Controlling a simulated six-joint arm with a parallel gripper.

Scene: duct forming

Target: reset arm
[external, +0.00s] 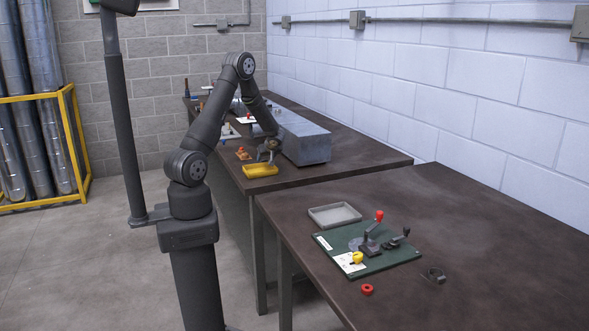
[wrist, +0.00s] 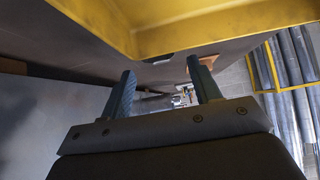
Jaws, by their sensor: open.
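My gripper (external: 267,154) hangs over the near end of the far table, above and just behind the yellow tray (external: 260,171). In the wrist view its two fingers (wrist: 164,85) stand wide apart with nothing visible between them. The yellow tray's underside or wall (wrist: 205,30) fills the top of the wrist view, close to the fingers; I cannot tell whether it touches them. My arm is bent, with its elbow high and its forearm reaching down to the far table.
A long grey duct (external: 305,143) lies right beside my gripper. Small parts stand left of it.

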